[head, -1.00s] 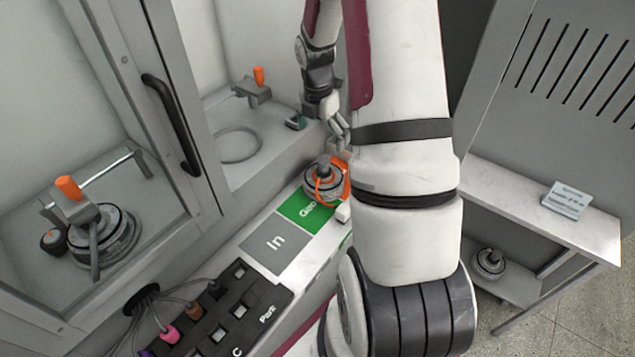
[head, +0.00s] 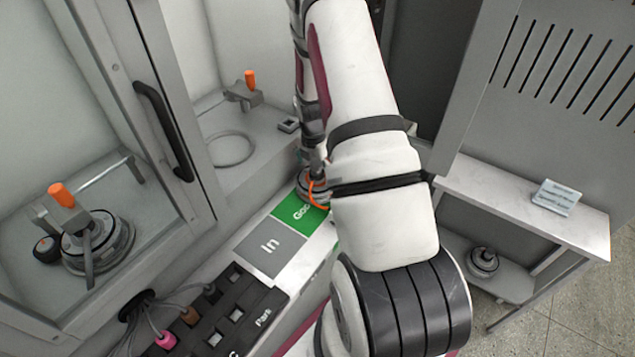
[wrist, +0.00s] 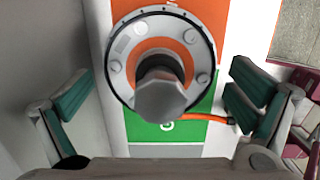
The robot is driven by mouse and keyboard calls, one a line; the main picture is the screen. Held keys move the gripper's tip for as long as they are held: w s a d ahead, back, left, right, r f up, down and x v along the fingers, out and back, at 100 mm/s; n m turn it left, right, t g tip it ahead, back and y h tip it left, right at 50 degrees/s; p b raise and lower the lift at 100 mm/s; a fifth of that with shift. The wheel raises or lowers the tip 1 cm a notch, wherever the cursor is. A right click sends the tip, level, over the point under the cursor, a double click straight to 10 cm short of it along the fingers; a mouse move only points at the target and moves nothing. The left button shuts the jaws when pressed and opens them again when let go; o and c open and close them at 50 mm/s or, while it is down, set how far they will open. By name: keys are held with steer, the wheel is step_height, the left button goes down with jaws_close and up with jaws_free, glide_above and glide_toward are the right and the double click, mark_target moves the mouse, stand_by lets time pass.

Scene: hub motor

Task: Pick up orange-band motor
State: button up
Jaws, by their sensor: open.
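The orange-band motor (head: 304,190) stands beyond the green label on the white bench, partly hidden by my arm in the head view. In the wrist view the motor (wrist: 200,38) is a round grey disc with bolts and a dark shaft with a hexagonal end pointing at the camera. An orange cable (wrist: 200,117) runs from it to the right. My gripper (wrist: 158,88) is open, with teal pads to the left and right of the shaft and no visible contact. In the head view my gripper (head: 312,165) is just above the motor, mostly hidden.
A green label (head: 297,211) and a grey "In" label (head: 268,247) lie nearer. A cabinet with a door handle (head: 165,130) stands left, with another motor (head: 97,243) inside. A third motor (head: 483,261) sits on the right-hand shelf. A black socket tray (head: 235,310) is in front.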

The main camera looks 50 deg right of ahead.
steer(key=shift+f, duration=0.55)
